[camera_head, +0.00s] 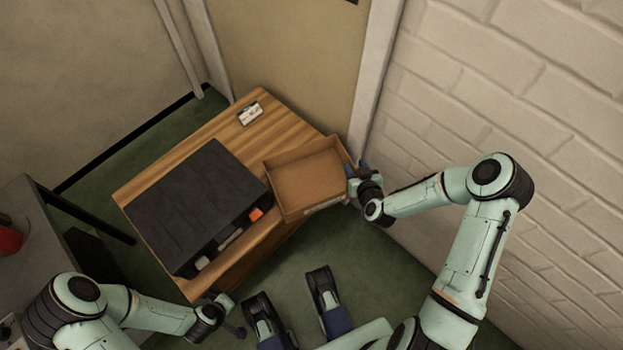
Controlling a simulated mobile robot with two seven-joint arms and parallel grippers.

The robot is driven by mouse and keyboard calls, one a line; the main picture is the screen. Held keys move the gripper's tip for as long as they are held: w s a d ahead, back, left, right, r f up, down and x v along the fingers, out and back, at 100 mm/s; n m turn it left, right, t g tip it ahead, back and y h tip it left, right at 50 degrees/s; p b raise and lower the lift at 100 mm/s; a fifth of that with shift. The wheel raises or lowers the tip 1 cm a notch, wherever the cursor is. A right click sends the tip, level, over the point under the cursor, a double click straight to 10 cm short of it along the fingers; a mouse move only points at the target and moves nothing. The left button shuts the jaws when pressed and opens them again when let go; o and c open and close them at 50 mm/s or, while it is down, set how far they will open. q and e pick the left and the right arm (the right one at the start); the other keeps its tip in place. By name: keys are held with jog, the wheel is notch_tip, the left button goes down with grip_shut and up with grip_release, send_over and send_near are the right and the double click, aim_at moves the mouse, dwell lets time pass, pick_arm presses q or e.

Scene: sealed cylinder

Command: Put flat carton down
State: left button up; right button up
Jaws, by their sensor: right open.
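The flat carton (306,180) is a shallow, open-topped brown cardboard box. It appears empty and lies at the right end of the wooden table, with its lower right part seeming to reach past the table edge. My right gripper (353,179) is open at the carton's right wall; I cannot tell whether its fingers touch the wall. My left gripper (232,318) is low in the picture, below the table's front edge and away from the carton. Its jaws are too small to read.
A large black case (200,200) fills the left of the wooden table (190,140). A small white item (250,113) lies at the back. A white brick wall (520,90) stands close on the right. A dark table with a red object (10,240) is at left.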

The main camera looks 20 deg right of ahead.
grip_shut()
dwell(1.3)
